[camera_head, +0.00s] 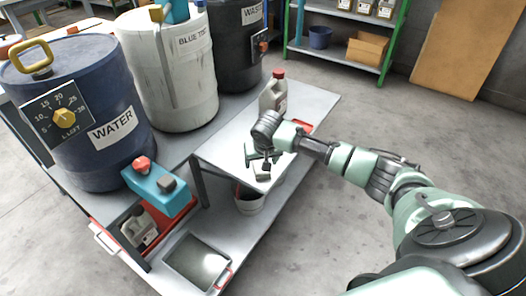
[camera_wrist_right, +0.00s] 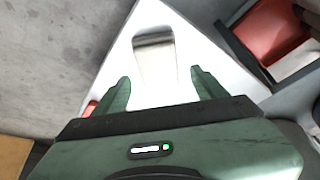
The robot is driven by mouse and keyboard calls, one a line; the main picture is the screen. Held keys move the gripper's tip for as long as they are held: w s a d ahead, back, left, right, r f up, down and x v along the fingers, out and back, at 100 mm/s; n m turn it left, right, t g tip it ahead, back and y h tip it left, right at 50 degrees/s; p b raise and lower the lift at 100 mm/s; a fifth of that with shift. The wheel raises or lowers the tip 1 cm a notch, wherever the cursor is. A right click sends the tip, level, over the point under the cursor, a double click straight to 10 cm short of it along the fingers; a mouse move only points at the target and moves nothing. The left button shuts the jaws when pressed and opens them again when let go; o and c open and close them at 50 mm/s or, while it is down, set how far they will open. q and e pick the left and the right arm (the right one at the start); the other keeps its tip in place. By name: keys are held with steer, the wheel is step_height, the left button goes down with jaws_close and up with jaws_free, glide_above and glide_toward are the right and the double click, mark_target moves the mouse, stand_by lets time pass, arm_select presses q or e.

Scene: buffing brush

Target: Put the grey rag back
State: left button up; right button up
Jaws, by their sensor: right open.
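A small grey piece, which looks like the folded grey rag (camera_head: 262,172), lies on the pale raised shelf (camera_head: 222,150). In the right wrist view the grey rag (camera_wrist_right: 155,58) sits just beyond and between the fingertips, with bare white surface on both sides. My right gripper (camera_head: 262,158) is open above the shelf, close to the rag, and points down at it. In the right wrist view the open right gripper (camera_wrist_right: 163,82) has nothing between its fingers. Whether the fingers touch the rag cannot be told. My left gripper is not in view.
A grey jug with a red cap (camera_head: 274,92) stands behind the gripper, near a red item (camera_head: 302,127). Blue WATER (camera_head: 80,115), white (camera_head: 180,70) and black drums line the left. A grey tray (camera_head: 197,262) lies in front.

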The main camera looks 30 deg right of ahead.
steer(key=p+v, duration=0.2)
steer(key=v, duration=0.7)
steer(key=s+a+f+n+y, duration=0.2)
steer(key=s+a+f+n, duration=0.3)
steer(key=s+a+f, duration=0.85)
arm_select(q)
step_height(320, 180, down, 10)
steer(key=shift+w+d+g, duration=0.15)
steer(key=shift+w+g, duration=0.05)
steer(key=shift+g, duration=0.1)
arm_select(e)
steer(key=s+a+f, duration=0.1)
steer(key=s+f, duration=0.3)
steer(key=s, duration=0.3)
steer(key=s+a+f+n+g, duration=0.1)
steer(key=s+f, duration=0.4)
steer(key=s, duration=0.2)
steer(key=shift+s+f, duration=0.3)
steer(key=shift+s, duration=0.1)
arm_select(q)
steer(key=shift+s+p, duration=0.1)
steer(key=shift+p, duration=0.35)
